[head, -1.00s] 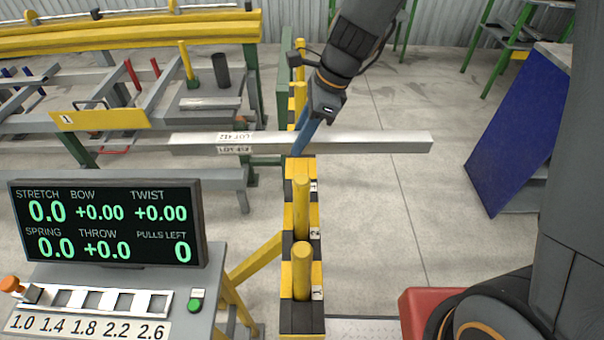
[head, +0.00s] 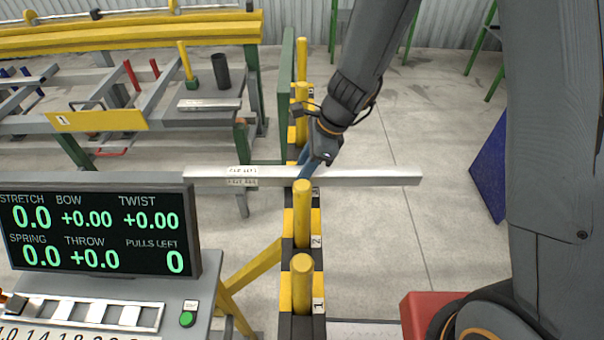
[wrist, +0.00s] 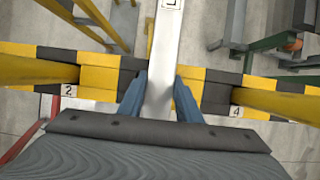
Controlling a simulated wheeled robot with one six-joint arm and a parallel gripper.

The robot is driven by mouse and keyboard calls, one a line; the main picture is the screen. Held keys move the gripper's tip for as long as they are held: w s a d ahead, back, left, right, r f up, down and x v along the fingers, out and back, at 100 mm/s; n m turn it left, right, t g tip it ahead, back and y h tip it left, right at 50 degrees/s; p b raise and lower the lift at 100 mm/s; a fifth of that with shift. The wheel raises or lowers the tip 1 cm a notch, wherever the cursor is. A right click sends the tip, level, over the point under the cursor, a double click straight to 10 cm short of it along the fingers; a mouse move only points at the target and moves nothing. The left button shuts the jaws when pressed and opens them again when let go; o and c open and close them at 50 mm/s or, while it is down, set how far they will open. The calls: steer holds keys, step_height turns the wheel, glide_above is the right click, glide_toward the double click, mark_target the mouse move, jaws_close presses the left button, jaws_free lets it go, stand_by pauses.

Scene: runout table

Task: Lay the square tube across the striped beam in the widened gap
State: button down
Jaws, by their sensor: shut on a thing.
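The square tube (head: 370,177) is a long pale metal bar with a LOT label, lying level from left to right across the line of the striped beam (head: 318,262). My gripper (head: 306,168) is shut on it near its middle. In the wrist view the blue fingers (wrist: 158,98) flank the tube (wrist: 165,50), which runs away over the yellow-black beam (wrist: 98,72). The tube is between the yellow post by label 2 (wrist: 35,70) and the post by label 4 (wrist: 275,100), apart from both. I cannot tell whether it touches the beam.
A readout screen (head: 95,230) and console with a green button (head: 187,319) stand at front left. More yellow posts (head: 302,275) rise along the beam. A grey rack (head: 90,122) is at left, a blue panel (head: 488,170) at right. Open floor (head: 430,130) lies right of the beam.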

steer(key=shift+f, duration=0.65)
steer(key=shift+f, duration=0.1)
steer(key=c, duration=1.3)
jaws_free()
steer(key=v, duration=1.2)
steer(key=shift+s+d+r+n+t+h, duration=0.2)
steer(key=shift+s+d+n+h, duration=0.55)
steer(key=shift+s+d+n, duration=1.6)
steer(key=shift+s+d+r+n+t+h, duration=0.2)
steer(key=shift+s+d+n+h, duration=0.75)
steer(key=shift+d+n, duration=2.6)
steer(key=shift+s+d+r+n+t+h, duration=0.1)
steer(key=shift+s+d+n+t+h, duration=0.35)
steer(key=shift+s+d+n, duration=1.95)
